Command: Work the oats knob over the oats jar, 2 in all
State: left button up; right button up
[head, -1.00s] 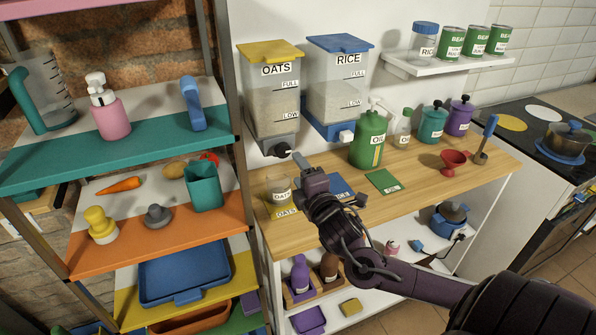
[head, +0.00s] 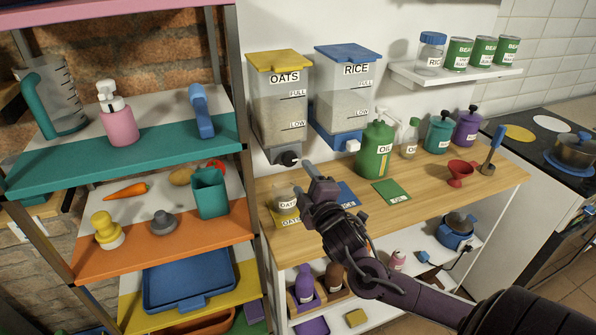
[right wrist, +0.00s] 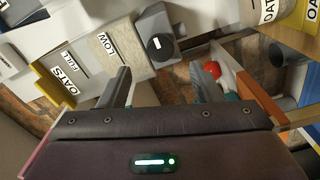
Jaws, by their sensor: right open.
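The oats dispenser (head: 279,105), with a yellow lid, hangs on the wall and holds pale oats. Its dark round oats knob (head: 287,158) sits on the grey outlet at the bottom; it also shows in the right wrist view (right wrist: 157,43). The clear oats jar (head: 284,196) stands below the outlet on the yellow oats mat (head: 287,220); part of it shows in the right wrist view (right wrist: 258,12). My right gripper (head: 308,170) is open and empty just right of the knob, its fingers (right wrist: 164,80) pointing towards the knob and apart from it. My left gripper is out of view.
The rice dispenser (head: 345,95) hangs to the right. A shelf rack with a teal cup (head: 210,194) stands close on the left.

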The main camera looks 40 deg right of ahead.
aim_at(291, 162)
jog(key=w+m, duration=0.2)
jog(key=m, duration=0.3)
jog(key=w+d+m+p, duration=0.1)
jog(key=w+m, duration=0.2)
jog(key=m, duration=0.2)
jog(key=w+m+p, duration=0.1)
jog(key=w+m, duration=0.2)
jog(key=m, duration=0.2)
jog(key=shift+w+d+f, duration=0.1)
jog(key=shift+d, duration=0.3)
jog(key=shift+c, duration=0.3)
jog(key=c, duration=0.9)
